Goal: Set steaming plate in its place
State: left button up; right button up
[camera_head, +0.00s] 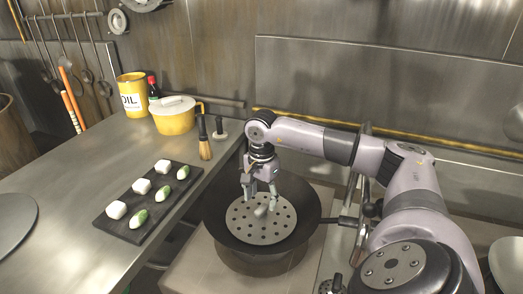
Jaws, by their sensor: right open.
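The steaming plate (243,222) is a round, grey disc with many holes. It lies inside the dark wok (307,213) in the camera_head view. A small grey upright piece shows near its middle, just below my gripper. My right gripper (260,197) points down over the far part of the plate, with its fingers apart. Nothing shows held between them. I cannot tell whether the fingertips touch the plate. My left gripper is not in view.
Left of the wok, a steel counter (60,190) holds a dark board (150,200) with several white and green pieces. A yellow lidded pot (175,117), an oil tin (133,95), a dark bottle (153,88) and a brush (204,145) stand behind. A steel wall closes the back.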

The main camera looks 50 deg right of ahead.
aim_at(262, 208)
notch_tip(262, 208, up, 6)
jog(key=p, duration=0.4)
jog(key=shift+r, duration=0.2)
dwell(0.5)
